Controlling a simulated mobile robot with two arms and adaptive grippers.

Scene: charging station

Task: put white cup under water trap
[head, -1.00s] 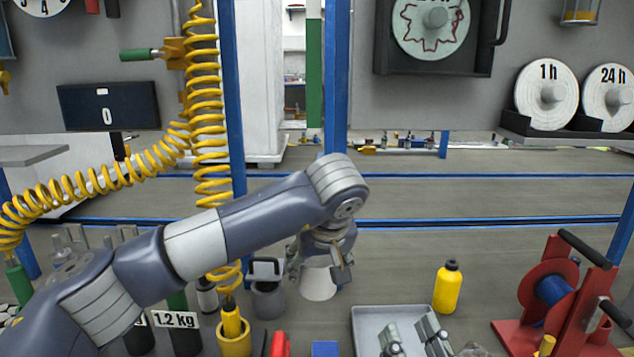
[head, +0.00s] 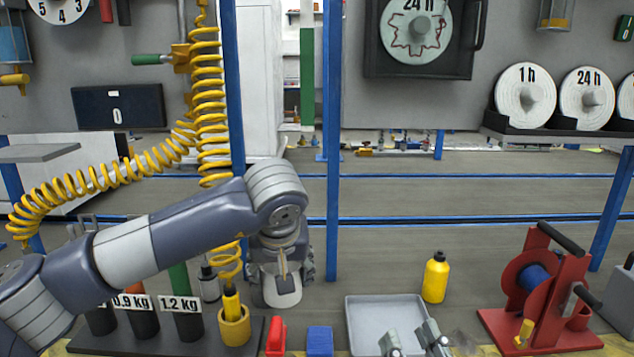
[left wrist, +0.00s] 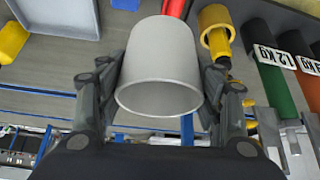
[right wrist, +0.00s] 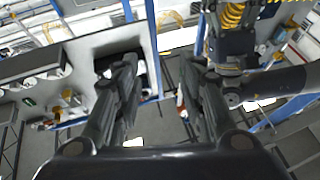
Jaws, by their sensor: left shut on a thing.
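My left gripper (head: 281,270) is shut on the white cup (head: 272,293), above the bench beyond the weights. In the left wrist view the cup (left wrist: 160,65) sits between the two fingers (left wrist: 160,95), with its round rim towards the camera. A transparent container with blue contents and a yellow fitting, seemingly the water trap (head: 13,45), is cut off at the upper left edge of the head view. My right gripper (head: 414,342) shows only its fingertips, low in front of the grey tray. In the right wrist view its fingers (right wrist: 160,85) are spread and empty.
Weights labelled 0.9 Kg (head: 141,318) and 1.2 Kg (head: 183,320) stand at lower left. A coiled yellow hose (head: 208,100) hangs behind my left arm. A grey tray (head: 350,325), a yellow bottle (head: 435,278) and a red reel stand (head: 545,290) are to the right.

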